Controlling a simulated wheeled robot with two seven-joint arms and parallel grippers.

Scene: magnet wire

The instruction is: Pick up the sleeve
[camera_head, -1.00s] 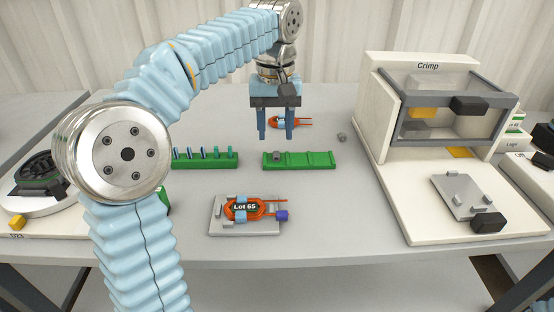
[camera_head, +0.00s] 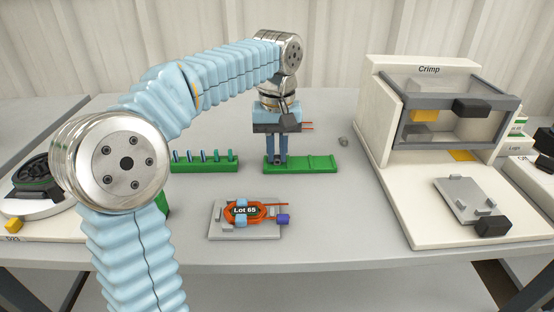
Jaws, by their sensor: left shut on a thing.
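My left gripper (camera_head: 277,161) points down at the left end of the green grooved holder (camera_head: 317,162). Its fingers are close together, shut on the small grey sleeve (camera_head: 276,160) there, which the fingers mostly hide. I cannot tell whether the sleeve is clear of its groove. Another small grey piece that looks like a sleeve (camera_head: 343,141) lies loose on the table, right of and behind the holder. My right gripper is not in view.
An orange wire coil labelled Lot 65 (camera_head: 262,211) lies on a grey plate in front. A green rack with several pegs (camera_head: 205,166) stands left of the holder. The Crimp machine (camera_head: 430,65) stands right.

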